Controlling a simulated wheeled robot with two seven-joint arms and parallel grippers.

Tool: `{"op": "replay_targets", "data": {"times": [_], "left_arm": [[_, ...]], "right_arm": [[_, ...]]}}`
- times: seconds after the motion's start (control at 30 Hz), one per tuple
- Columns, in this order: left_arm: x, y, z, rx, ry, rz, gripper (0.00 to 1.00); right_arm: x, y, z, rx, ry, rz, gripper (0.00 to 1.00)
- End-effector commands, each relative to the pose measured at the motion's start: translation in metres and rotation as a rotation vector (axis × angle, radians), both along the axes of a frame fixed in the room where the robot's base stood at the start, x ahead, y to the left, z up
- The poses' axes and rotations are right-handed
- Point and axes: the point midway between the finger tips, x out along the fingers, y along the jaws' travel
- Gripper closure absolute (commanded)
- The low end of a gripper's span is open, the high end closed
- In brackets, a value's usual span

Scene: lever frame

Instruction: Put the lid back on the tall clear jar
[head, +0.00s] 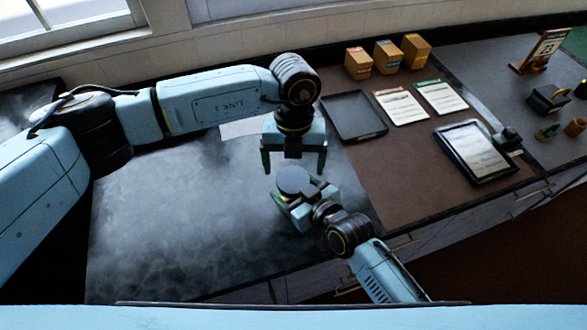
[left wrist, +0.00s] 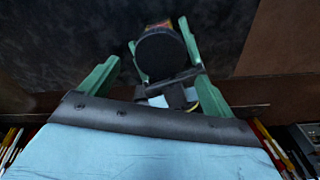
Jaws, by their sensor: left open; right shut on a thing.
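A round thing with a flat dark grey top (head: 293,179) stands over the dark worktop in the head view. In the left wrist view its dark disc (left wrist: 161,54) shows, with a small coloured side behind. It looks like the jar, but its clear wall is not visible, and I cannot tell whether the disc is a separate lid. My right gripper (head: 298,197) is shut around it from the lower right. My left gripper (head: 293,166) points down, open and empty, above and slightly behind the disc. No separate lid is clearly visible.
The dark worktop (head: 160,220) is clear at left. A black tray (head: 354,116), papers (head: 401,106) and a tablet (head: 475,150) lie on the brown section at right. Several small boxes (head: 388,56) stand along the back wall. A sign (head: 541,50) stands far right.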

Motion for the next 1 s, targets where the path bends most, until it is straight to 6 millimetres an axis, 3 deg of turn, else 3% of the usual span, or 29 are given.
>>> {"op": "replay_targets", "data": {"times": [0.37,0.47,0.57,0.67,0.8,1.0], "left_arm": [[-0.001,0.0,0.007,-0.003,0.002,0.001,0.15],[-0.003,-0.009,0.008,-0.043,0.014,0.006,0.15],[-0.01,-0.031,0.012,-0.152,0.045,0.024,0.15],[-0.021,-0.066,0.023,-0.326,0.099,0.065,0.15],[-0.031,-0.12,0.055,-0.617,0.195,0.169,0.15],[-0.027,-0.177,0.12,-1.004,0.335,0.384,0.15]], "right_arm": [[0.0,0.0,-0.001,-0.001,0.002,0.0,0.92],[0.0,0.0,-0.001,-0.001,0.002,0.0,0.92],[0.0,0.0,-0.001,-0.001,0.002,0.0,0.92],[0.0,0.0,-0.001,-0.001,0.002,0.001,0.92],[-0.001,0.0,-0.001,-0.001,0.002,0.001,0.92],[0.0,0.0,-0.001,-0.001,0.002,0.001,0.92]]}}
